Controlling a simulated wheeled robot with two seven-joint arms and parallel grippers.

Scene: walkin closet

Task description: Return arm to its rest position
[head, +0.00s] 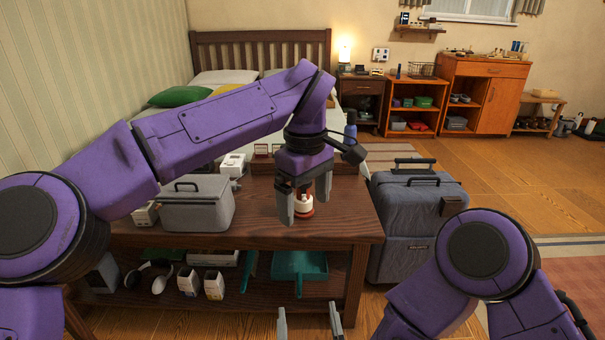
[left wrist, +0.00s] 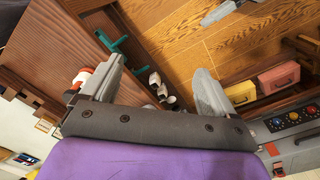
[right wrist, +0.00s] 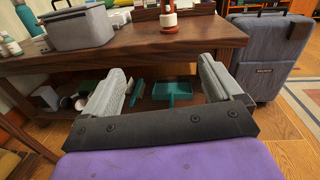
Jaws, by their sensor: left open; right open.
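My left arm, purple, reaches from the left over the wooden table in the head view. Its gripper (head: 305,205) points down with its fingers apart, in front of a small red and white item (head: 303,205) on the table. That item also shows beside one finger in the left wrist view (left wrist: 82,78). I cannot tell whether the finger touches it. The left fingers (left wrist: 160,95) are open with nothing between them. My right gripper (head: 309,322) is low at the bottom of the head view, open and empty. In the right wrist view its fingers (right wrist: 165,90) face the table's lower shelf.
The table (head: 260,215) holds a grey case (head: 197,205) and a white box (head: 233,165). Open wooden floor (head: 500,180) lies further right.

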